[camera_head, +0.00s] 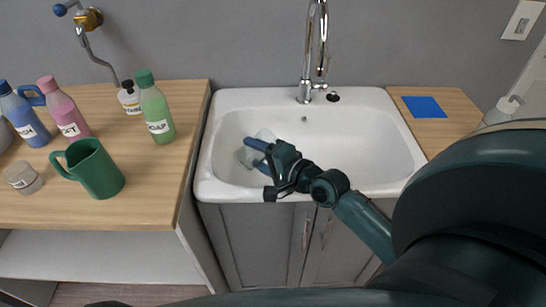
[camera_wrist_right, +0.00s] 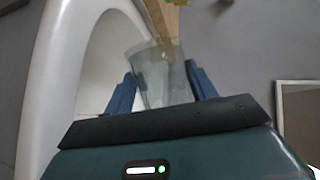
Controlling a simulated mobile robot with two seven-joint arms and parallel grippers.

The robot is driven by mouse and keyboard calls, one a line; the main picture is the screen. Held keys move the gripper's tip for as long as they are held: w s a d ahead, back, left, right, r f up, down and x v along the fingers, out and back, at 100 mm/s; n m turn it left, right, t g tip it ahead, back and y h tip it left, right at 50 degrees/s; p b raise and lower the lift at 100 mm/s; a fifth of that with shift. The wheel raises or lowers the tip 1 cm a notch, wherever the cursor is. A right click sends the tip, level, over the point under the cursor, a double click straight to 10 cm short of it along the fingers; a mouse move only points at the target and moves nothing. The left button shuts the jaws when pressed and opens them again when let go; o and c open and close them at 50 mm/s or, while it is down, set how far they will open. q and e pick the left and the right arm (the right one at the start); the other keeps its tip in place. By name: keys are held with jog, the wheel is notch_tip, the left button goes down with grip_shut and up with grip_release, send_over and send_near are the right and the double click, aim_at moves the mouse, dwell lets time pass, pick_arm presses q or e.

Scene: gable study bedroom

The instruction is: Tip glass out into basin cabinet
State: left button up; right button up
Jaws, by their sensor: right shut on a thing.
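The basin cabinet (camera_head: 213,180) has a white sink top with grey doors below and a chrome tap at its back. My right gripper (camera_head: 255,156) reaches over the left part of the basin. It is shut on a clear glass (camera_head: 243,157), which is partly hidden by the blue fingers. In the right wrist view, the glass (camera_wrist_right: 160,80) sits between the two fingers (camera_wrist_right: 160,90), with the white basin rim (camera_wrist_right: 62,60) to its left. I cannot tell the exact tilt of the glass or whether anything is in it. My left gripper is not in view.
A wooden counter (camera_head: 140,190) on the left holds a green mug (camera_head: 97,170), a green soap bottle (camera_head: 157,108), a pink bottle (camera_head: 66,110), a blue bottle (camera_head: 25,115) and small containers. A blue square (camera_head: 424,107) lies on the right counter. The basin's right half is clear.

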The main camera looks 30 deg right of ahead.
jog(key=shift+w+d+f+m, duration=0.1)
jog(key=shift+d+f+m, duration=0.2)
jog(key=shift+m, duration=0.4)
dwell(0.4)
